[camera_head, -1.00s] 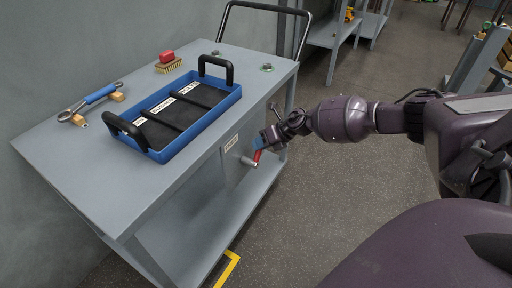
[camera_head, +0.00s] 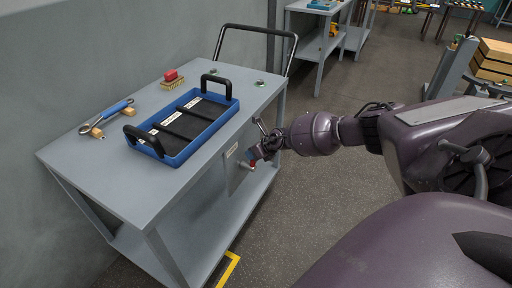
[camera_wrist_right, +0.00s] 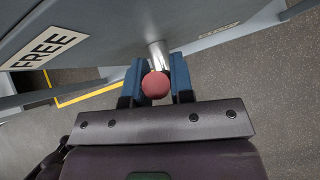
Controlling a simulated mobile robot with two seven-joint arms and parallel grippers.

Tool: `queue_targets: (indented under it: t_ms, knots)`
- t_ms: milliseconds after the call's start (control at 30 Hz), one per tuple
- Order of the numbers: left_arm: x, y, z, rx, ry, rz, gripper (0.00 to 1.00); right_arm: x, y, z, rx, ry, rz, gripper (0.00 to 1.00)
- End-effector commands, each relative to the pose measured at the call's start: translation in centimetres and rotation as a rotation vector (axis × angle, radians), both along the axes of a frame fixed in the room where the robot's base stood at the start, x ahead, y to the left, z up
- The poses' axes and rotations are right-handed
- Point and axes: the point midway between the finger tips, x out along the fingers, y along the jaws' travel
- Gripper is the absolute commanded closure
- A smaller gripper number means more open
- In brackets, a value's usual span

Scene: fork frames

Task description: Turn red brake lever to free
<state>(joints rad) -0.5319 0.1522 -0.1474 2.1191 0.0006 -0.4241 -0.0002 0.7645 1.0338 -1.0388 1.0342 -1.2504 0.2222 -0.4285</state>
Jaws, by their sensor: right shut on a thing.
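The red brake lever (camera_head: 252,163) sits on the near side of the grey cart, on a metal pivot. In the right wrist view its round red end (camera_wrist_right: 155,86) lies between the blue fingers, with a silver shaft (camera_wrist_right: 158,55) running behind it to the cart panel. My right gripper (camera_head: 256,154) is shut on the lever and hides much of it in the head view. A white FREE label (camera_wrist_right: 42,50) is on the panel at the left of the wrist view, apart from the red end. My left gripper is not in view.
The grey cart (camera_head: 75,158) carries a blue tray (camera_head: 190,148) with black handles, a wrench on wooden blocks (camera_head: 97,132), and a red-topped brush (camera_head: 172,80). A second label (camera_wrist_right: 219,27) on the panel is too blurred to read. The floor right of the cart is clear.

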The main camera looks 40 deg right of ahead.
Motion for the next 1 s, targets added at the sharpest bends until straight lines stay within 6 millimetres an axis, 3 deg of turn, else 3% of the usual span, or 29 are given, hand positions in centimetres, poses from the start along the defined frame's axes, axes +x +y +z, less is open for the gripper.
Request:
queue_targets:
  t_ms: [33,233,933,967,1000]
  knots:
    - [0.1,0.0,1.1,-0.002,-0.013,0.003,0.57,0.2,0.2,1.1,-0.019,-0.017,0.001,1.00]
    - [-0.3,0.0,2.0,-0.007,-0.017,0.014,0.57,0.0,0.4,0.8,-0.086,-0.038,0.001,1.00]
    - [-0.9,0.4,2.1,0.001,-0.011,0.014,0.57,-0.3,0.5,0.0,-0.134,-0.048,0.002,1.00]
    - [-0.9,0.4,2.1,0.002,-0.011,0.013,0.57,-0.3,0.5,0.0,-0.134,-0.048,0.002,0.75]
    - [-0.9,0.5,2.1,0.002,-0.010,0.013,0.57,-0.3,0.5,0.0,-0.134,-0.048,0.002,0.69]
